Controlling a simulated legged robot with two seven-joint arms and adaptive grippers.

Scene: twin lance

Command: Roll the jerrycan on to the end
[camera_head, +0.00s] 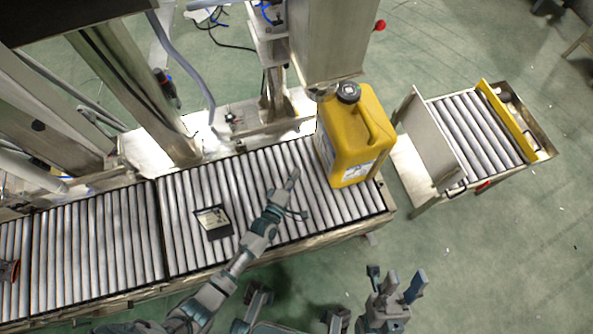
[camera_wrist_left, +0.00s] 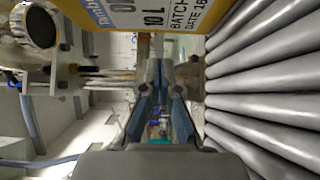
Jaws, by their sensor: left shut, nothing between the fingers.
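The yellow jerrycan (camera_head: 345,125) with a black cap stands upright near the right end of the roller conveyor (camera_head: 100,245). In the left wrist view the lower part of its label (camera_wrist_left: 170,12) shows along the top edge. My left gripper (camera_head: 293,174) is over the rollers, just left of the jerrycan and pointing up the picture. Its fingers (camera_wrist_left: 165,95) are shut with nothing between them. Whether it touches the can is unclear. My right gripper (camera_head: 396,281) is open and empty, in front of the conveyor at the bottom.
A gap and an upright metal plate (camera_head: 425,140) lie between the conveyor's right end and a second short roller section (camera_head: 475,135) with a yellow bar (camera_head: 507,120). A dark flat item with a pale face (camera_head: 213,221) lies on the rollers left of my arm. Machine columns stand behind.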

